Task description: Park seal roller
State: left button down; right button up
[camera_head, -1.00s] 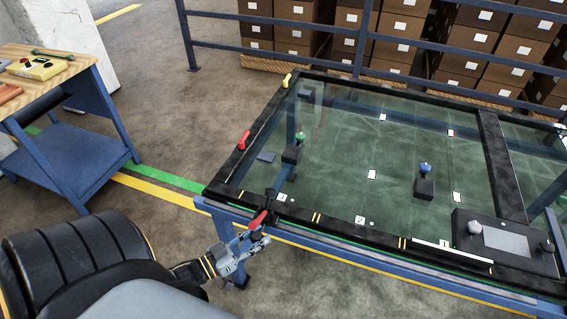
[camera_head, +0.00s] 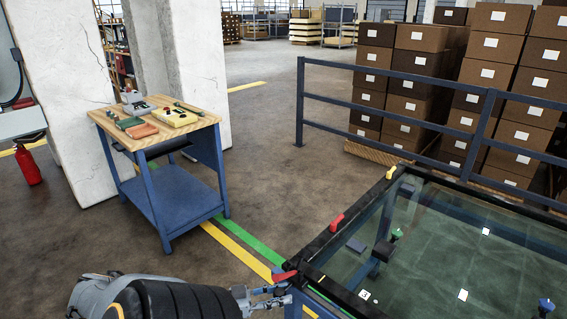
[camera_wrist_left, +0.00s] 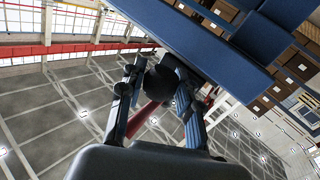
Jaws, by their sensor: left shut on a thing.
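My left gripper (camera_head: 278,297) is at the near-left corner of the black-framed glass panel (camera_head: 318,247). It is shut on a tool with a red part (camera_head: 286,276), which I take for the seal roller. In the left wrist view, a dark rounded part and a red handle (camera_wrist_left: 144,118) show between the fingers of the left gripper (camera_wrist_left: 158,100). Much of the tool is hidden by the fingers, and I cannot tell whether it touches the frame. My right gripper is not in view.
A wooden-topped blue workbench (camera_head: 160,122) stands left, with a yellow box (camera_head: 175,117), an orange block (camera_head: 141,131) and a grey device. Red (camera_head: 336,222) and yellow (camera_head: 391,172) pieces sit on the panel's left edge. Open floor lies between bench and railing (camera_head: 400,105).

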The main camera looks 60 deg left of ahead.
pick_arm(q)
jog(key=shift+s+a+f, duration=0.1)
jog(key=shift+a+f, duration=0.05)
jog(key=c, duration=0.9)
grip_release()
jog(key=shift+s+a, duration=0.1)
jog(key=shift+a, duration=0.05)
jog(key=shift+s, duration=0.1)
jog(key=v, duration=1.1)
jog(key=shift+s+a, duration=0.1)
jog(key=shift+s, duration=0.3)
